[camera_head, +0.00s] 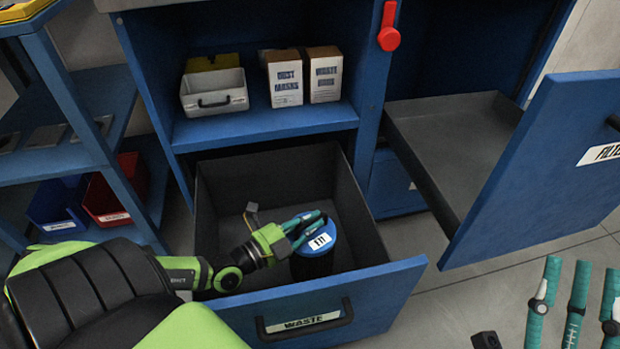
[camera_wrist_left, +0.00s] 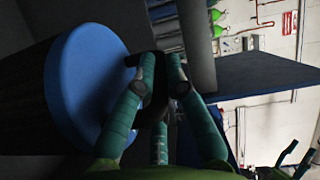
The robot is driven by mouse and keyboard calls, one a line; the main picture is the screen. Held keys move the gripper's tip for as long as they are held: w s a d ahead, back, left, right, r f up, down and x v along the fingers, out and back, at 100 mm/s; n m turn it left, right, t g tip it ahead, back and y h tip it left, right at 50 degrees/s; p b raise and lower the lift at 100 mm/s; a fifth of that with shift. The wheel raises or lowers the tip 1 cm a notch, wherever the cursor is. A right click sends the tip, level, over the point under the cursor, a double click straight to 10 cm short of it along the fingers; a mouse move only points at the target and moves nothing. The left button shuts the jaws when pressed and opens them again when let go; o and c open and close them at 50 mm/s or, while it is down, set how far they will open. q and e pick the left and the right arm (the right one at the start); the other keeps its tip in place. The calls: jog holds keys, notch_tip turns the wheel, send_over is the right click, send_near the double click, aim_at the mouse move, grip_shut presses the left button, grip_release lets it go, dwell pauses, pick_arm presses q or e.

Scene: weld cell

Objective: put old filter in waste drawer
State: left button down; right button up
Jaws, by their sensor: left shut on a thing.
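The old filter (camera_head: 319,243), a dark cylinder with a blue top and a white label, is upright inside the open waste drawer (camera_head: 365,292). My left gripper (camera_head: 306,224) reaches into the drawer over the filter's top. In the left wrist view, its teal fingers (camera_wrist_left: 160,82) are shut on the black handle of the filter, beside the blue top (camera_wrist_left: 88,85). The drawer front hides the filter's lower end, so I cannot tell whether it touches the drawer floor. My right gripper (camera_head: 580,285) is at the lower right, fingers spread, empty, outside the drawers.
A second drawer with a filter label (camera_head: 601,153) stands open at the right, its grey tray (camera_head: 455,150) empty where visible. Boxes (camera_head: 285,78) and a grey caddy (camera_head: 214,93) sit on the shelf above. Red (camera_head: 108,200) and blue bins stand at the left.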

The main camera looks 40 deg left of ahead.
jog(key=shift+s+r+n+t+y, duration=0.5)
jog(key=shift+s+r+t+y, duration=0.1)
jog(key=shift+s+r+y, duration=0.6)
pick_arm(q)
jog(key=c, duration=1.3)
grip_release()
jog(key=shift+f+b, duration=0.15)
jog(key=shift+b, duration=0.15)
pick_arm(e)
jog(key=shift+s+f, duration=0.1)
pick_arm(q)
jog(key=shift+r+p, duration=0.7)
jog(key=shift+p, duration=0.3)
jog(key=shift+p+v, duration=0.35)
jog(key=shift+v, duration=3.4)
pick_arm(e)
jog(key=w+d+f+m+g+h, duration=0.2)
jog(key=w+f+g+h, duration=0.4)
jog(key=f, duration=0.6)
jog(key=shift+w+m+g+h, duration=0.3)
jog(key=shift+w+m+h, duration=0.2)
jog(key=shift+w+h, duration=0.35)
pick_arm(q)
jog(key=shift+f, duration=0.1)
pick_arm(e)
jog(key=shift+w+f, duration=0.15)
jog(key=shift+f, duration=0.05)
